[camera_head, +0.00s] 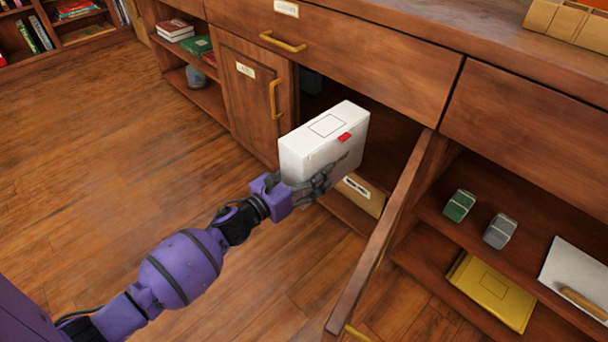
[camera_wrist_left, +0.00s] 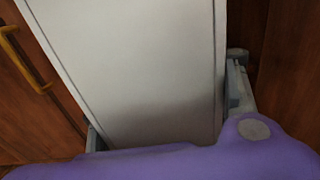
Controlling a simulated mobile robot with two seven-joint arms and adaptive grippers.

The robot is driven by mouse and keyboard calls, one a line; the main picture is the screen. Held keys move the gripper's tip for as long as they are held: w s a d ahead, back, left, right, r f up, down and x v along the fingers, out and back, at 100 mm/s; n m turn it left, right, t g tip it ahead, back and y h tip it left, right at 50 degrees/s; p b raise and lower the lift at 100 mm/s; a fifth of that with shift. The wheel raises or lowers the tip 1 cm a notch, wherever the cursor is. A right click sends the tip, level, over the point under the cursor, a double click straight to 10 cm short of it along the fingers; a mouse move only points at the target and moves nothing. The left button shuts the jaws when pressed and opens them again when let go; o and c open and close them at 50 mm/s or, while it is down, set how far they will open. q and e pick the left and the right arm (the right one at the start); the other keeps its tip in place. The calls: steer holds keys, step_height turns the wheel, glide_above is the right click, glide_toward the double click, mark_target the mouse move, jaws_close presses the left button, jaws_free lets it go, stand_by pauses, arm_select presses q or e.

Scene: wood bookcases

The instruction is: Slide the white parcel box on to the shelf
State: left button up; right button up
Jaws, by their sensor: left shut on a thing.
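The white parcel box (camera_head: 322,140) has a black outlined label on top and a small red tab. My left gripper (camera_head: 322,182) is shut on its near end, with fingers on both sides. The box is upright at the mouth of the open cupboard, its far part at the opening. In the left wrist view the box (camera_wrist_left: 140,70) fills the middle, between the fingers of my left gripper (camera_wrist_left: 165,125). The shelf (camera_head: 346,212) in the cupboard shows below the box, partly hidden by it. My right gripper is not in view.
The open cupboard door (camera_head: 385,235) stands out to the right of the box. A closed door (camera_head: 250,100) with a brass handle is to the left. A cardboard box (camera_head: 362,194) lies inside, under the parcel. Open shelves at right hold small boxes and a yellow folder (camera_head: 490,288).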

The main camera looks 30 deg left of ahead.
arm_select(q)
steer(key=shift+b+x, duration=0.75)
steer(key=shift+x, duration=1.35)
steer(key=shift+b+x, duration=1.5)
steer(key=shift+x, duration=8.85)
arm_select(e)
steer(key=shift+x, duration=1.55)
arm_select(q)
steer(key=shift+f, duration=0.15)
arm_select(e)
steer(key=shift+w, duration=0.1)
arm_select(q)
steer(key=o, duration=1.5)
steer(key=shift+o, duration=0.2)
steer(key=shift+s+f, duration=0.1)
steer(key=shift+f, duration=0.1)
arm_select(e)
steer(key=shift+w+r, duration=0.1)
